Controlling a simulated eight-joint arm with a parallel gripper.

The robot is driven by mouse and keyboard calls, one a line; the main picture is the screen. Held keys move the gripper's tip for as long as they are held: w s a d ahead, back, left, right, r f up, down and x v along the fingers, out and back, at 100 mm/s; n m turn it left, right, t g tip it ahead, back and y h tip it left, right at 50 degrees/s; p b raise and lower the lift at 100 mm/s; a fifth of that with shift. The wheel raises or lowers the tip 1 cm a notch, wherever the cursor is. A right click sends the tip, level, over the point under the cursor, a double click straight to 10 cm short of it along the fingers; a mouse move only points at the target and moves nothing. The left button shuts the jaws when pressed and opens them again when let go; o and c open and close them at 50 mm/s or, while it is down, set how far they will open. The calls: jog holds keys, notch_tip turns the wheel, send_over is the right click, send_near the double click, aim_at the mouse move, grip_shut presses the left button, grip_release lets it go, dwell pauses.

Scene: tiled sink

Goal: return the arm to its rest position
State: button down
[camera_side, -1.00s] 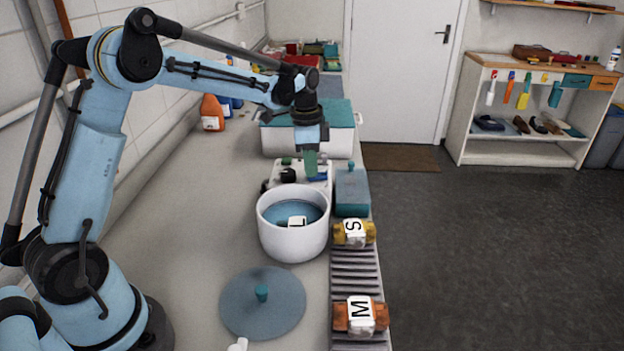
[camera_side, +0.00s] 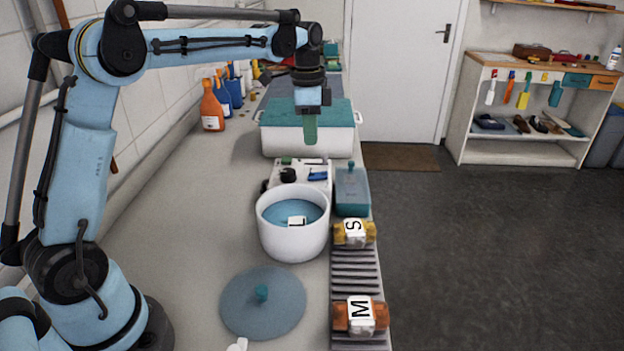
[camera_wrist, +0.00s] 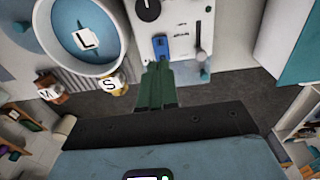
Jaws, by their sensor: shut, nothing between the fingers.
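My blue arm reaches across the top of the side view. My gripper (camera_side: 310,139) hangs from its end with green fingers pointing down, shut and empty. It is above the counter, in front of the white bin with the teal lid in that picture. In the wrist view my gripper (camera_wrist: 157,92) shows its green fingers together, with no object between them. Below it, a white control box (camera_wrist: 184,28) with a black knob, a blue switch and a slider shows clearly.
A white pot (camera_side: 292,238) with blue inside holds a block marked L (camera_side: 297,221). A rack (camera_side: 355,270) bears wrapped blocks marked S (camera_side: 354,233) and M (camera_side: 360,314). A blue lid (camera_side: 262,303) lies flat on the counter. The white bin (camera_side: 307,142) stands behind.

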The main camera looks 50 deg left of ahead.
jog(key=s+d+r+n+t, duration=0.2)
jog(key=s+d+r+n, duration=0.1)
jog(key=s+r, duration=0.3)
jog(key=s+d+f+n+t, duration=0.5)
jog(key=s+f, duration=0.3)
jog(key=s, duration=0.4)
jog(key=shift+s+d+f+n, duration=0.2)
jog(key=shift+d+f+n, duration=0.1)
jog(key=shift+n, duration=0.2)
